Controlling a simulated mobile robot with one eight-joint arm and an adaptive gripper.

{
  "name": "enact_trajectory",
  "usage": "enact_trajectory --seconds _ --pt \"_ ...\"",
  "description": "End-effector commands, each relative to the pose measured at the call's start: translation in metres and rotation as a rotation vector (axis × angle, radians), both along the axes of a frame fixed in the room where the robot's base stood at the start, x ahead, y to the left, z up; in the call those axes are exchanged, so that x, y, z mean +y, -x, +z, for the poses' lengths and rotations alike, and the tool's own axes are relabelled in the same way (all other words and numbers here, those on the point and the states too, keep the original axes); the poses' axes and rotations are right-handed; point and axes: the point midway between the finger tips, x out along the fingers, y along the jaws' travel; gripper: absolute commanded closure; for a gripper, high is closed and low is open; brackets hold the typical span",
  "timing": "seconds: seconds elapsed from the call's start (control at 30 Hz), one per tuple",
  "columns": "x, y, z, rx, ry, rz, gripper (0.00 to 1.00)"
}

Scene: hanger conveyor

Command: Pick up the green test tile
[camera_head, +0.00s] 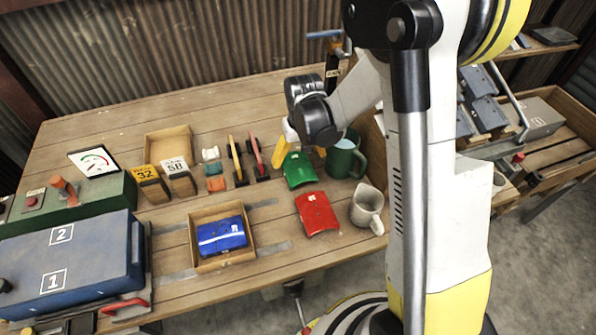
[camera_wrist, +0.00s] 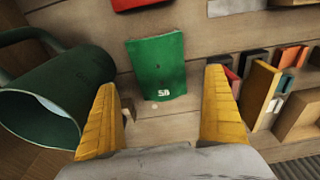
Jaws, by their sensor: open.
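The green test tile (camera_head: 298,170) is a small curved plate lying on the wooden workbench, above the red tile in the head view. In the wrist view the green tile (camera_wrist: 158,68) lies flat with a small pale marking at its near edge. My gripper (camera_wrist: 165,100) is open, its two yellow fingers apart, with the tile ahead of the fingertips and between their lines. Nothing is between the fingers. In the head view my arm partly hides the gripper's fingers, which show yellow near the tile (camera_head: 285,145).
A green mug (camera_head: 345,158) stands close to the tile, beside my left finger in the wrist view. A red tile (camera_head: 317,213) and a pale mug (camera_head: 367,207) are nearby. A wooden tray holds a blue tile (camera_head: 222,235). Upright thin pieces (camera_head: 255,157) stand left of the green tile.

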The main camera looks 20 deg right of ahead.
Motion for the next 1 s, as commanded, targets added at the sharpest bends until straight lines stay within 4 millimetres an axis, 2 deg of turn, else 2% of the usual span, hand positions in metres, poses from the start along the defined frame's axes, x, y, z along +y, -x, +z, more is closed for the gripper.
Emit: enact_trajectory --seconds 0.17,0.43,0.7,0.9,1.0 --pt "0.000 -0.001 -0.014 0.000 0.000 0.000 0.00" --pt "0.000 -0.007 -0.060 0.000 0.000 0.000 0.00" --pt "0.000 -0.008 -0.062 0.000 0.000 0.000 0.00" --pt "0.000 -0.008 -0.062 0.000 0.000 0.000 0.61" --pt "0.000 -0.008 -0.062 0.000 0.000 0.000 0.61"
